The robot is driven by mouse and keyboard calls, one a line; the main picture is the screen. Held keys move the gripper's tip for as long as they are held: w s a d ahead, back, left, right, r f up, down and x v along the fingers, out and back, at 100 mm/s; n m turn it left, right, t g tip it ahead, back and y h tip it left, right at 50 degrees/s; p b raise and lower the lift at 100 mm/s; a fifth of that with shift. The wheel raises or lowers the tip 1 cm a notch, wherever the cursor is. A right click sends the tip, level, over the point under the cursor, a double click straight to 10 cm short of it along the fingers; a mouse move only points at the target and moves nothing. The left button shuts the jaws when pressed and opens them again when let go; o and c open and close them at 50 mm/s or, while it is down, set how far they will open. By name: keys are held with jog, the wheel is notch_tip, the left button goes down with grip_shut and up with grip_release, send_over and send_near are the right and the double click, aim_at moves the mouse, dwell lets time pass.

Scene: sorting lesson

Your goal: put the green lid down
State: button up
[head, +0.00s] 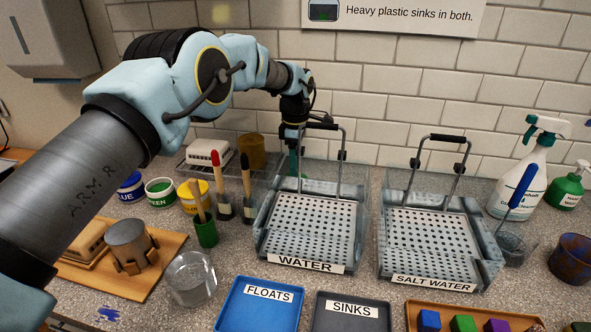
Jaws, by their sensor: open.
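The green lid cannot be made out for certain. A small dark green shape (293,163) shows just below my gripper (292,148), beside the upright of the left tank's handle; I cannot tell whether it is the lid. My gripper is open and points down at the back of the counter, left of that handle. Its fingertips are small and partly hidden. The jar labelled GREEN (160,192) stands at left between the blue jar (131,187) and the yellow jar (193,197).
The WATER tank (262,230) and SALT WATER tank (386,250) stand upright with raised handles. A wire rack (188,168) holds a white block and a brown cylinder. Brushes (220,185) stand nearby. FLOATS (232,318) and SINKS (318,318) trays lie in front.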

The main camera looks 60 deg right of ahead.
notch_tip(320, 180, up, 11)
jog(key=b, duration=0.2)
jog(key=w+a+r+m, duration=0.1)
jog(key=w+a, duration=0.9)
jog(key=w, duration=0.3)
jog(key=w+a+m, duration=0.1)
jog(key=w+a, duration=1)
jog(key=w, duration=0.1)
jog(key=w+a+m, duration=0.1)
jog(key=w+a, duration=0.2)
jog(key=a, duration=0.7)
jog(key=w+a, duration=0.3)
jog(key=a, duration=0.8)
jog(key=s+a+f, duration=0.1)
jog(key=s+a, duration=0.3)
jog(key=a, duration=0.5)
jog(key=s+a+f+m+t, duration=0.1)
jog(key=s+a+f, duration=0.1)
jog(key=s+a, duration=0.3)
jog(key=s+a+f, duration=0.1)
jog(key=s+a, duration=0.3)
jog(key=a, duration=0.8)
jog(key=shift+s+a+f+m+t, duration=0.2)
jog(key=shift+a+f+m+t, duration=0.1)
jog(key=shift+a+f+m, duration=0.1)
